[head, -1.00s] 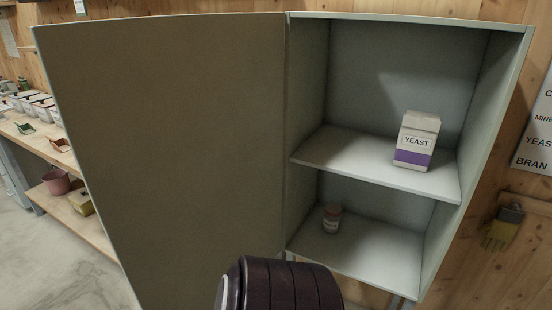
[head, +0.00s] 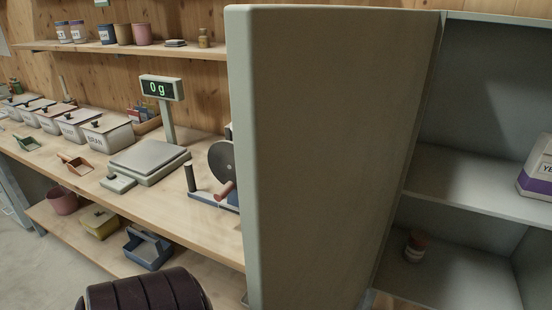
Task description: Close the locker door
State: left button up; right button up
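The locker (head: 475,205) stands at the right of the head view with its inside showing. Its grey-green door (head: 325,160) is open and hinged on the locker's left side. The door juts out towards me, and I see its inner face and its free edge on the left. A yeast carton (head: 537,172) sits on the upper shelf, cut off by the picture's right edge. A small jar (head: 416,246) stands in the lower compartment. A dark ribbed part of my own body shows at the bottom. Neither gripper is in view.
Left of the door runs a wooden workbench (head: 215,237) with a scale reading 0 g (head: 150,160), lidded bins (head: 107,134), scoops and a wheeled device (head: 222,165). A wall shelf (head: 180,48) with pots hangs above. Bare floor (head: 30,255) shows at lower left.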

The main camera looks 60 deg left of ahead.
aim_at(325, 99)
jog(key=k+j, duration=0.1)
jog(key=j, duration=0.25)
jog(key=k+j, duration=0.1)
jog(key=j, duration=0.25)
jog(key=k+j, duration=0.15)
jog(key=j, duration=0.2)
jog(key=k+j, duration=0.1)
jog(key=j, duration=0.2)
